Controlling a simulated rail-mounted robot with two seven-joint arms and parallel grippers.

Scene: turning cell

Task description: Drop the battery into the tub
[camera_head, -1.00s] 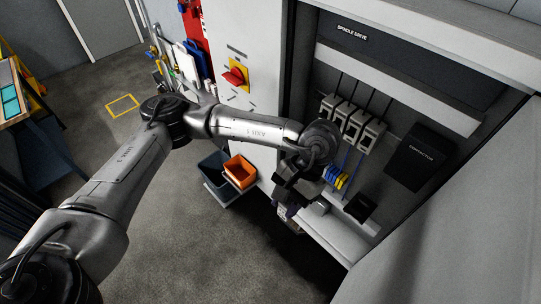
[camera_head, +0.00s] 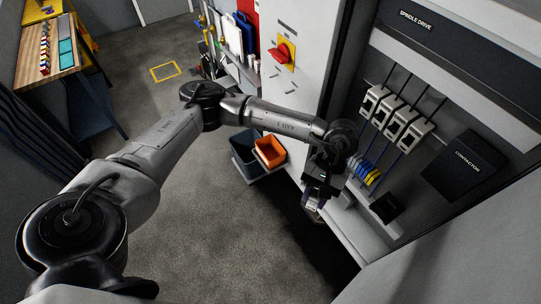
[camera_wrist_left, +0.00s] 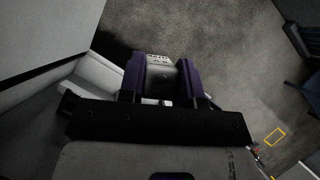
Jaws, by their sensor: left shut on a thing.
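My left gripper (camera_head: 314,208) hangs in front of the open cabinet, its purple fingers pointing down. It is shut on the battery (camera_wrist_left: 160,72), a light grey block with dark marks at its far end, seen between the fingers in the left wrist view. In the head view only a small part of the battery (camera_head: 313,206) shows below the gripper. An orange tub (camera_head: 270,152) and a dark blue-grey tub (camera_head: 243,158) stand side by side, left of and beyond the gripper. The battery is apart from both. My right gripper is not in view.
The cabinet holds grey modules (camera_head: 395,120), a black contactor box (camera_head: 463,165) and a pale ledge (camera_head: 355,235) close right of the gripper. A red switch (camera_head: 284,52) is on the white cabinet panel. Open floor (camera_head: 215,220) lies to the left.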

